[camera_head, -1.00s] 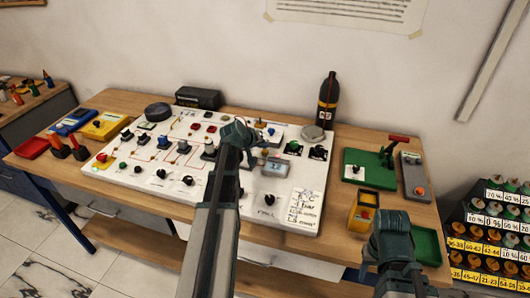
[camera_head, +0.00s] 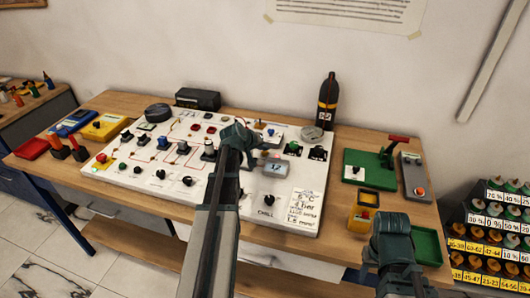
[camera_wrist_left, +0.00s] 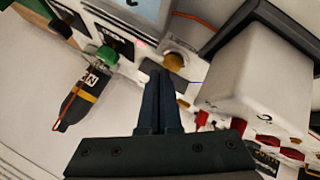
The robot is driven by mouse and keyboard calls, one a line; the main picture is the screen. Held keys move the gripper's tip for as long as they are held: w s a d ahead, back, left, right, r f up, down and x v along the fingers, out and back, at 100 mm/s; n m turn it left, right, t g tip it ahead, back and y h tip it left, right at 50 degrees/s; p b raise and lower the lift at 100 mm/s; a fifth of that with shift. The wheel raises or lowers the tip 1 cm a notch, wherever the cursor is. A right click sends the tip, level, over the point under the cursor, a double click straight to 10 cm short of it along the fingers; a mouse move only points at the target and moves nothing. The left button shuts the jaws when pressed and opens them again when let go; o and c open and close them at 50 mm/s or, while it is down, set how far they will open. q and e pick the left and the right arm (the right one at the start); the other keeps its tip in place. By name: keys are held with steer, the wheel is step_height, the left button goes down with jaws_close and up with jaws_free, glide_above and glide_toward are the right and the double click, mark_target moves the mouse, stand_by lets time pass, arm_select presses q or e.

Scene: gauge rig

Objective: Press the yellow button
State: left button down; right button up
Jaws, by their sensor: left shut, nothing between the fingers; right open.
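A round yellow button (camera_wrist_left: 175,61) shows in the left wrist view on the white panel, just beyond my left fingertips. I cannot tell whether the fingertips touch it. In the head view my left gripper (camera_head: 240,136) is over the middle of the white panel (camera_head: 130,180), and it hides that button. In the left wrist view my left gripper (camera_wrist_left: 160,75) is shut and empty, pointing at the panel. My right gripper (camera_head: 388,228) is open over the front right of the table; its fingers are hard to see.
A green knob (camera_wrist_left: 106,57) and a white box (camera_wrist_left: 255,75) flank the fingertips. A small display (camera_head: 275,167) sits close to the left gripper. A dark bottle (camera_head: 328,105) stands behind the panel. A yellow box with a red button (camera_head: 364,214) is near my right gripper.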

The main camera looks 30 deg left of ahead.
mark_target(263, 152)
arm_select(q)
steer(key=shift+s+f+b, duration=0.2)
steer(key=shift+f+b, duration=0.25)
steer(key=shift+f, duration=0.1)
steer(key=shift+w, duration=0.1)
stand_by(0.7)
steer(key=shift+w+a+r+p, duration=0.25)
steer(key=shift+a+r+p, duration=0.15)
steer(key=shift+r+p, duration=0.15)
steer(key=shift+w+a+p, duration=0.15)
steer(key=shift+a+p, duration=0.05)
steer(key=shift+p, duration=0.1)
steer(key=shift+r, duration=0.15)
steer(key=shift+w+r+p, duration=0.1)
steer(key=shift+r+p, duration=0.35)
steer(key=shift+p, duration=0.2)
step_height(263, 152, up, 4)
steer(key=p, duration=0.4)
steer(key=shift+d, duration=0.1)
